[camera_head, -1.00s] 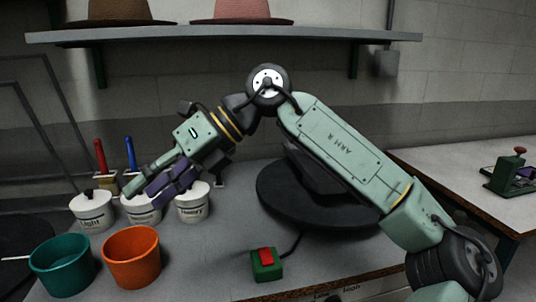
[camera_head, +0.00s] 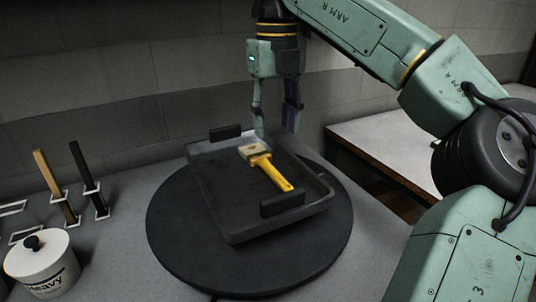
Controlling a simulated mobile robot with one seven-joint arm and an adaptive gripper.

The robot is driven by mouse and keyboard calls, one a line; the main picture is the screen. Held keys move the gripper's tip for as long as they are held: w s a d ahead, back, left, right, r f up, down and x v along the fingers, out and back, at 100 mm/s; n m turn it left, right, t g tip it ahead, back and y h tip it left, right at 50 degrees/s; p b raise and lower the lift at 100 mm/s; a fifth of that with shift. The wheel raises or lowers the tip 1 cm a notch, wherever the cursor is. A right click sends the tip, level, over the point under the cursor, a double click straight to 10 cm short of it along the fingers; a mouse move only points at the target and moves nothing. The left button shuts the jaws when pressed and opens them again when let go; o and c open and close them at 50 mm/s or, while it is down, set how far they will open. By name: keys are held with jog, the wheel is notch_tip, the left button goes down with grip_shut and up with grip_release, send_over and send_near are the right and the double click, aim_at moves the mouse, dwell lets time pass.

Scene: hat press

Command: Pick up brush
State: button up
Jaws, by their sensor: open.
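A brush (camera_head: 268,169) with a yellow handle and a pale head lies in a dark grey tray (camera_head: 215,205). Its handle points toward the lower right, and its head lies to the upper left. The tray sits on a round black turntable (camera_head: 175,250). My gripper (camera_head: 277,132) is open and points down near the tray's far side, behind the brush in the picture. Its two fingers are spread apart with nothing between them. I cannot tell the exact height of the fingertips above the tray.
The tray has raised black handles at its far left (camera_head: 225,132) and near right (camera_head: 282,204). A white lidded "Heavy" jar (camera_head: 42,268) stands at lower left, near two upright handled tools (camera_head: 95,187). Another table (camera_head: 390,150) stands at the right.

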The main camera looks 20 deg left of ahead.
aim_at(275, 171)
notch_tip(275, 171, down, 3)
jog(key=shift+s+f+b, duration=0.1)
jog(key=shift+b, duration=0.85)
notch_tip(275, 171, down, 2)
jog(key=shift+d+f+p, duration=0.1)
jog(key=shift+p, duration=0.2)
jog(key=shift+w+f+p, duration=0.2)
jog(key=shift+f+p, duration=0.4)
jog(key=shift+f, duration=2)
jog(key=shift+c, duration=0.4)
grip_shut()
